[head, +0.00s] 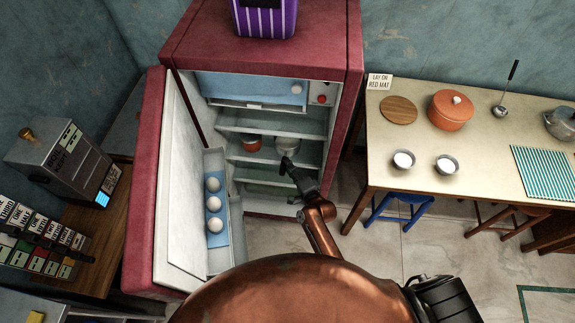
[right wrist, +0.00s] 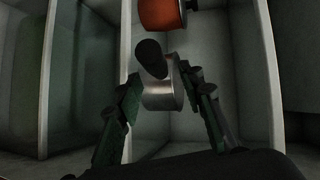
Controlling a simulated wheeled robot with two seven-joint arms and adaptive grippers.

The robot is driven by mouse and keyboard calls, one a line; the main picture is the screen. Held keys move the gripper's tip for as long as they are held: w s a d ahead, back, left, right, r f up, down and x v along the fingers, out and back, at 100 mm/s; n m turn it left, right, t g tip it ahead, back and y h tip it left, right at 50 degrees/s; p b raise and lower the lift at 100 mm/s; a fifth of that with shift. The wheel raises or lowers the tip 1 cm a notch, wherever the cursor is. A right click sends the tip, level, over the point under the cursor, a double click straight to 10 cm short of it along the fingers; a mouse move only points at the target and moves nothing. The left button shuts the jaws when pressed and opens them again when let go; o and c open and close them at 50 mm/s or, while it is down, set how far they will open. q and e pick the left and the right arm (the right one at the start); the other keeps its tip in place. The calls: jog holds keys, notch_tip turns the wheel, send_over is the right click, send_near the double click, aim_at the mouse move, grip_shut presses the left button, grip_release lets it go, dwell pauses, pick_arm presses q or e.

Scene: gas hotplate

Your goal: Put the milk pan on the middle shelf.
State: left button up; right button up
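The milk pan (head: 288,144) is a small silver pan inside the open fridge, on a middle shelf (head: 262,157) beside an orange pot. In the right wrist view the silver pan (right wrist: 161,96) shows with its dark handle (right wrist: 150,58) pointing toward the camera. My right gripper (head: 289,165) reaches into the fridge just in front of the pan. In the right wrist view its fingers (right wrist: 160,78) stand apart on either side of the handle and pan, with no clear grip. My left gripper is out of view.
The orange pot (head: 251,143) stands close left of the pan. The fridge door (head: 175,180) is swung open at left, with eggs in its rack (head: 213,203). A table (head: 390,165) with pots and bowls stands at right.

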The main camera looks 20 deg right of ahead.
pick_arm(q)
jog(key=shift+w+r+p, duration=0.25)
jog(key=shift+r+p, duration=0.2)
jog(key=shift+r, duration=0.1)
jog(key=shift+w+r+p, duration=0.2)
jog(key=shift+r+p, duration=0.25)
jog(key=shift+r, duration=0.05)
pick_arm(e)
jog(key=v, duration=1)
jog(key=s+d+f+n+g+h, duration=0.1)
jog(key=s+d+f+n+g, duration=0.1)
jog(key=s+f, duration=0.65)
jog(key=s+d+f+n+g, duration=0.25)
jog(key=s+f, duration=0.25)
jog(key=f, duration=0.6)
jog(key=s+d+f+n+g+h, duration=0.1)
jog(key=s+f+n+g, duration=0.2)
jog(key=s+f, duration=0.5)
jog(key=s+d+f+n+g, duration=0.2)
jog(key=s+f, duration=0.3)
jog(key=s, duration=0.6)
jog(key=s+d+f+n+g+h, duration=0.1)
jog(key=s+f, duration=0.5)
jog(key=s, duration=0.6)
jog(key=s+d+f+n+g, duration=0.4)
jog(key=s+d+f+n, duration=0.1)
jog(key=s, duration=0.6)
jog(key=shift+s+d+f+n+h, duration=0.3)
jog(key=shift+n, duration=0.05)
